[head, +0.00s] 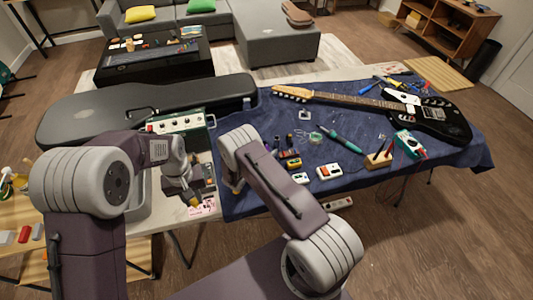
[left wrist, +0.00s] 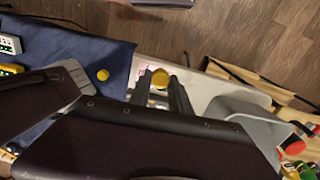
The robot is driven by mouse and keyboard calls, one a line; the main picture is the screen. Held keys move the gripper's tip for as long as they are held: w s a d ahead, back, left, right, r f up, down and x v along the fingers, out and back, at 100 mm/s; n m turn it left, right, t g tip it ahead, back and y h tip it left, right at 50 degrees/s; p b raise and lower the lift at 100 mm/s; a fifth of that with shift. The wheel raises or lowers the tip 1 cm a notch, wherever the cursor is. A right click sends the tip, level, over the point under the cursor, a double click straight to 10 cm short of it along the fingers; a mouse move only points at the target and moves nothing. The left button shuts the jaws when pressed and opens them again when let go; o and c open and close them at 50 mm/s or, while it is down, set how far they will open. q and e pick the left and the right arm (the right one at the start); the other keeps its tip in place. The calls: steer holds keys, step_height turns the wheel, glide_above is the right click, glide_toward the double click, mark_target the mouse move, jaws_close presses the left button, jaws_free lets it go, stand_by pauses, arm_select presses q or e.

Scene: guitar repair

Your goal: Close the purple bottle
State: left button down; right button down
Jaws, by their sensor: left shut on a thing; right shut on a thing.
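My left gripper (head: 194,198) is low over the front of the pale table, left of the blue cloth. It is shut on a small yellow thing (head: 196,204), which shows as a round yellow top between the two fingers in the left wrist view (left wrist: 160,78). My right gripper (head: 235,185) is near the cloth's left edge, mostly hidden by its own arm; what it holds is not clear. A round yellow piece (left wrist: 103,75) shows beside it over the cloth. I cannot make out a purple bottle for certain; small dark bottles (head: 277,142) stand on the cloth.
A guitar (head: 440,118) lies across the back of the blue cloth (head: 245,207). Several pedals (head: 330,171), a soldering tool and a wooden holder (head: 378,160) are on the cloth. A green amplifier (head: 181,124) and dark guitar case (head: 100,112) stand behind my left gripper.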

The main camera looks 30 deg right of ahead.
mark_target(268, 148)
steer(key=r, duration=0.1)
steer(key=s+r, duration=0.1)
steer(key=r, duration=0.2)
steer(key=shift+s+d+r, duration=0.15)
steer(key=shift+d, duration=0.2)
arm_select(q)
steer(key=shift+f, duration=0.15)
arm_select(e)
steer(key=s+d+r, duration=0.5)
steer(key=s+r, duration=0.1)
steer(key=s, duration=0.3)
steer(key=c, duration=1.4)
jaws_free()
jaws_close()
steer(key=shift+w+a, duration=0.1)
